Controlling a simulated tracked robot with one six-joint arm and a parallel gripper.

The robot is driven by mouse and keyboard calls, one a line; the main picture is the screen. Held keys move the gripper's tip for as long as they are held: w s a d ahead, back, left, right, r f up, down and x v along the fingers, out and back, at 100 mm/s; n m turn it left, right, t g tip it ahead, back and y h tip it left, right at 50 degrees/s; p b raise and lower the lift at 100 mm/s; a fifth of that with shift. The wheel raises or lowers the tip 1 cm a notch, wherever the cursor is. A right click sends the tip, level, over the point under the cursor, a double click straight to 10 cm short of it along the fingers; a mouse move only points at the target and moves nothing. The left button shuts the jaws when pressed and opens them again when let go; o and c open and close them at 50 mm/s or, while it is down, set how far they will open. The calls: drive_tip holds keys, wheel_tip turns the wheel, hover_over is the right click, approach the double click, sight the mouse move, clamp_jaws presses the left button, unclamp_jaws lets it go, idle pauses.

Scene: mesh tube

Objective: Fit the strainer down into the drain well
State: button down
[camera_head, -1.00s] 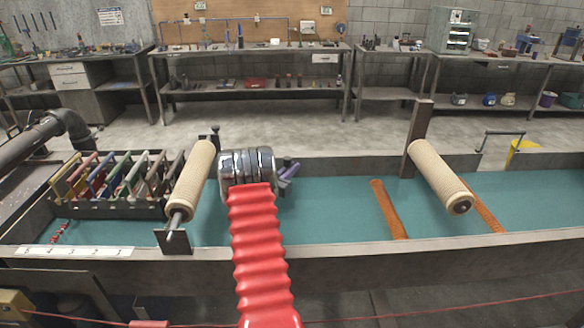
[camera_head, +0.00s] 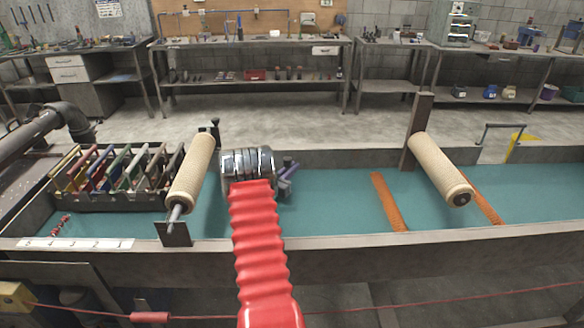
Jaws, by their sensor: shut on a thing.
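My red ribbed arm runs up the middle of the view to a shiny metal wrist. My gripper (camera_head: 287,179) shows at the right of this wrist as small purple and grey parts, low over the teal trough floor (camera_head: 330,200). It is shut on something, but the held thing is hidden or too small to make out. I cannot pick out the strainer or the drain well for certain. The gripper is between the two beige rollers, nearer the left one.
A beige roller (camera_head: 192,170) stands close left of my wrist, another (camera_head: 440,170) farther right. Orange strips (camera_head: 388,202) lie on the trough floor. A rack with coloured dividers (camera_head: 110,180) fills the left end. The trough's front wall (camera_head: 400,240) crosses the view.

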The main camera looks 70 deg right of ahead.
drive_tip(key=shift+f, duration=0.5)
drive_tip(key=c, duration=1.8)
unclamp_jaws()
drive_tip(key=shift+f, duration=0.1)
drive_tip(key=shift+a, duration=0.1)
drive_tip(key=a, duration=0.4)
drive_tip(key=w+a, duration=0.1)
drive_tip(key=a, duration=0.4)
drive_tip(key=w+a, duration=0.1)
drive_tip(key=a, duration=0.3)
drive_tip(key=shift+w+a, duration=0.1)
drive_tip(key=shift+a, duration=0.15)
